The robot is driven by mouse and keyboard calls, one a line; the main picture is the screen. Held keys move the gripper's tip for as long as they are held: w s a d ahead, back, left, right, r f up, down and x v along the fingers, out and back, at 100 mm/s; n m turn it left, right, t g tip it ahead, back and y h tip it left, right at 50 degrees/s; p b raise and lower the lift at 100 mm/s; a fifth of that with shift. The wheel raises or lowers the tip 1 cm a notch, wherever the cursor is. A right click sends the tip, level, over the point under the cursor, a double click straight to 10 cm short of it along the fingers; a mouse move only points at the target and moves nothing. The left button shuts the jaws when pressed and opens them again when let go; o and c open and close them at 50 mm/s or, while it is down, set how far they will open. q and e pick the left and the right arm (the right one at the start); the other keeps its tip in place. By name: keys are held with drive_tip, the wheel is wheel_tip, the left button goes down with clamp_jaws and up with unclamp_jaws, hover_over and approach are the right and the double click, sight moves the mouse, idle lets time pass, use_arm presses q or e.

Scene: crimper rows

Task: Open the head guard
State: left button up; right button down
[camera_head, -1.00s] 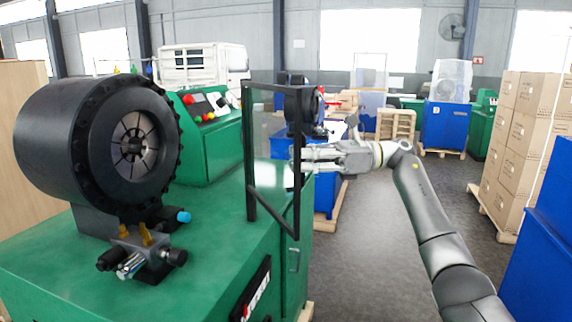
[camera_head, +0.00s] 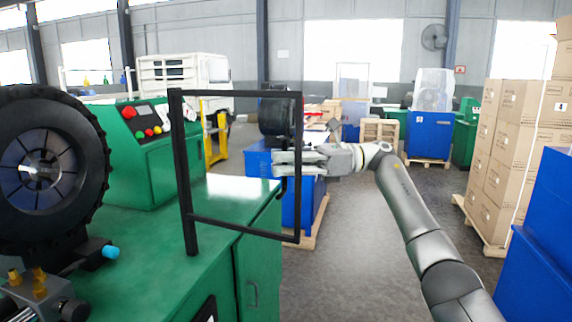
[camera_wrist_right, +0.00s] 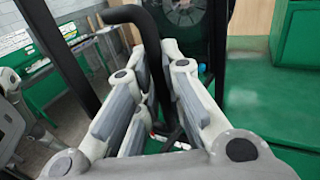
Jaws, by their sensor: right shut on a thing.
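The head guard (camera_head: 184,170) is a black rectangular frame with a see-through middle. It stands upright over the front of the green machine, to the right of the round black crimper head (camera_head: 38,165). My right gripper (camera_head: 283,163) is at the guard's right-hand post and shut on its handle. In the right wrist view the black curved handle (camera_wrist_right: 128,14) runs down between the fingers of my right gripper (camera_wrist_right: 158,95). Guard bars (camera_wrist_right: 62,55) show on both sides there. The fingertips are partly hidden by the finger links. My left gripper is not in view.
The green machine (camera_head: 150,235) fills the left, with a button panel (camera_head: 148,118) behind. Blue machines (camera_head: 430,133) stand farther back. Stacked cartons (camera_head: 510,120) and a blue cabinet (camera_head: 550,215) stand at the right. The grey floor (camera_head: 345,255) between is clear.

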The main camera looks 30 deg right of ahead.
drive_tip(key=shift+w+d+f, duration=0.1)
drive_tip(key=shift+w+d, duration=0.1)
drive_tip(key=shift+w, duration=0.05)
drive_tip(key=c, duration=1.5)
unclamp_jaws()
drive_tip(key=v, duration=1.2)
